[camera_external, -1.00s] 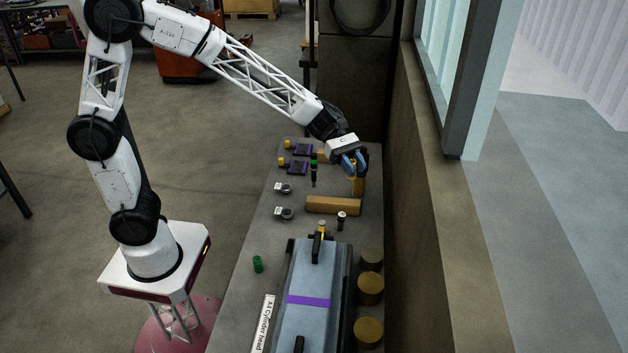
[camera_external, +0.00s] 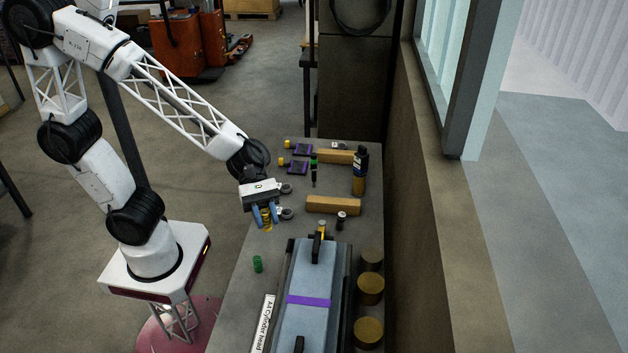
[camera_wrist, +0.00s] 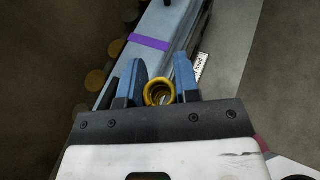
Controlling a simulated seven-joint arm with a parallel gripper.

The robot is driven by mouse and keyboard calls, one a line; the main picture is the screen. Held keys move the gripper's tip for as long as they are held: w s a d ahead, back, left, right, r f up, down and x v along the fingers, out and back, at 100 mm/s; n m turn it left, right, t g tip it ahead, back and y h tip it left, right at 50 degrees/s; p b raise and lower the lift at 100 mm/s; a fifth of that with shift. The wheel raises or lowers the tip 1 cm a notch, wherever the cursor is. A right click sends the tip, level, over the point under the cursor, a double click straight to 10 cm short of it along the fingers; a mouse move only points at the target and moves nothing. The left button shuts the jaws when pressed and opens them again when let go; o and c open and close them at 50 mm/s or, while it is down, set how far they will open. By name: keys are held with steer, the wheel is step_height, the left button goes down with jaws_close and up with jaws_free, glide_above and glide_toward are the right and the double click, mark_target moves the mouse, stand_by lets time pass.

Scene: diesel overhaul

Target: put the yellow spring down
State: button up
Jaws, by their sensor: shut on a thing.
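The yellow spring (camera_external: 266,218) is between the blue fingers of my gripper (camera_external: 267,216), over the left edge of the bench. In the wrist view the yellow spring (camera_wrist: 159,92) shows end-on as a ring between the two blue fingers (camera_wrist: 158,86). My gripper is shut on it and points down. Whether the spring's lower end touches the bench top cannot be told. A green spring (camera_external: 258,264) stands on the bench nearer the camera, apart from my gripper.
The blue-grey cylinder head (camera_external: 306,270) with a purple band lies on the bench (camera_external: 240,300). Wooden blocks (camera_external: 333,205), a bottle (camera_external: 359,175) and brass cylinders (camera_external: 370,289) stand to the right. Small round metal parts (camera_external: 287,213) sit close beside my gripper. Bench around the green spring is bare.

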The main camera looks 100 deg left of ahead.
steer(key=s+d+f+m+g, duration=0.1)
steer(key=s+d+f, duration=0.2)
steer(key=s, duration=0.5)
steer(key=s+d+f, duration=0.2)
steer(key=s+d, duration=0.2)
steer(key=s, duration=0.4)
step_height(320, 180, down, 16)
steer(key=shift+s+a+g+h, duration=0.15)
steer(key=shift+s+g+h, duration=0.05)
steer(key=shift+g+h, duration=0.1)
steer(key=shift+w, duration=0.1)
steer(key=w+d, duration=0.2)
steer(key=w, duration=0.2)
steer(key=w+d+f, duration=0.1)
steer(key=w+d, duration=0.2)
steer(key=w, duration=0.2)
steer(key=w+d, duration=0.2)
steer(key=w, duration=0.3)
steer(key=shift+d+f, duration=0.15)
steer(key=shift+d, duration=0.2)
steer(key=shift+s+f, duration=0.1)
steer(key=shift+f, duration=1.7)
steer(key=shift+f, duration=0.1)
